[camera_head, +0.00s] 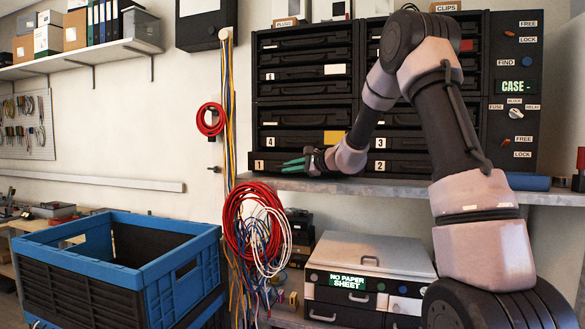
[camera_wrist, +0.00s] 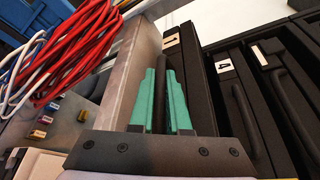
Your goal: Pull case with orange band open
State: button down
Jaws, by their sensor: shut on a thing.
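My gripper (camera_head: 303,163) has green fingers and reaches the front of the lowest left case, labelled 1 (camera_head: 272,166). In the wrist view the green fingers (camera_wrist: 162,95) are shut on a black bar (camera_wrist: 159,78), which looks like the handle of case 1 (camera_wrist: 190,75). An orange-yellow patch (camera_head: 335,137) shows at the right end of case 4 (camera_head: 290,143), just above. I cannot see an orange band on case 1; my wrist covers its right part.
The rack stands on a grey shelf (camera_head: 400,188). Red and white cable coils (camera_head: 255,225) hang at the shelf's left end, close to my gripper. A blue crate (camera_head: 120,265) stands at lower left. A grey-lidded box (camera_head: 370,255) sits below the shelf.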

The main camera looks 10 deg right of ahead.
jog(key=s+a, duration=0.3)
jog(key=s, duration=0.4)
jog(key=shift+s+a, duration=0.15)
jog(key=shift+a, duration=0.05)
jog(key=c, duration=0.9)
grip_release()
jog(key=v, duration=1)
jog(key=shift+s+d, duration=0.25)
jog(key=shift+d, duration=0.05)
